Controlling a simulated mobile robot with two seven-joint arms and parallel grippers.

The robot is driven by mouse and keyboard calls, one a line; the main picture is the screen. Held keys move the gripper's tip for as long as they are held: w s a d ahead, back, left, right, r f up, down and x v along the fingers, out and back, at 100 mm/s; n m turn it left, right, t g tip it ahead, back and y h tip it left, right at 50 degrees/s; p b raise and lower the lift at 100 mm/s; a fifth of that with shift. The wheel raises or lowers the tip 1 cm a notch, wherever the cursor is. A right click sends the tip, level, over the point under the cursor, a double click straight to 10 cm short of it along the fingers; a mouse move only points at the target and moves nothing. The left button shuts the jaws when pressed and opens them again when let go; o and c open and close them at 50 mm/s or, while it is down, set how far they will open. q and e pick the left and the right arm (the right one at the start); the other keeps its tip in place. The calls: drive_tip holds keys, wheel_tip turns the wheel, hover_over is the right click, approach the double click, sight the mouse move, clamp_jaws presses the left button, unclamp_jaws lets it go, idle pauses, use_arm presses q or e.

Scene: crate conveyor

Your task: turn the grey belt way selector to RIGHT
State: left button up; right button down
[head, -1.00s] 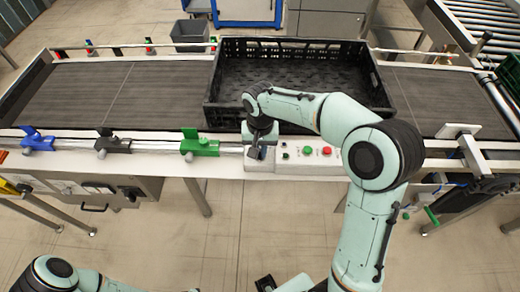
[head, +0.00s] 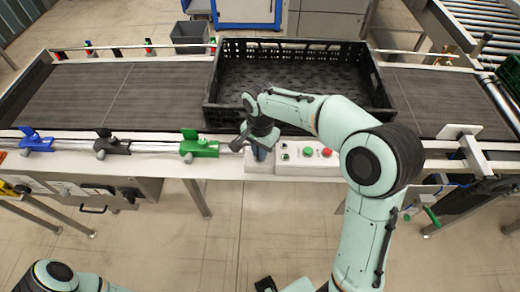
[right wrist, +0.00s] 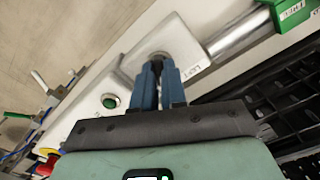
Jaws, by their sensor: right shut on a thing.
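The grey belt way selector (right wrist: 158,58) is a small dark knob on a light control box (head: 258,167) at the belt's front edge. My right gripper (head: 262,154) points down at it from above. In the right wrist view the blue fingers (right wrist: 159,72) are closed around the knob, which is mostly hidden between them. A small label (right wrist: 194,70) is beside the knob, its text hard to read. Which way the knob points cannot be made out. Part of my left arm shows at the lower left, but its gripper is out of view.
A black crate (head: 213,88) stands on the belt behind the gripper. Green (head: 205,148), black (head: 112,145) and blue (head: 38,144) clamps sit on the front rail to the left. A green button (head: 308,151) and a red button (head: 326,152) are right of the selector.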

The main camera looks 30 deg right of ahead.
idle(0.3)
drive_tip(key=c, duration=1.2)
unclamp_jaws()
drive_tip(key=shift+r, duration=0.1)
use_arm(q)
drive_tip(key=shift+w+r+p, duration=0.4)
drive_tip(key=shift+r+p, duration=0.1)
drive_tip(key=shift+r, duration=0.15)
drive_tip(key=shift+w+r+p, duration=0.4)
drive_tip(key=shift+r+p, duration=0.05)
drive_tip(key=shift+r, duration=0.15)
use_arm(e)
wheel_tip(320, 180, up, 13)
drive_tip(key=shift+r, duration=0.15)
use_arm(q)
drive_tip(key=shift+s, duration=0.1)
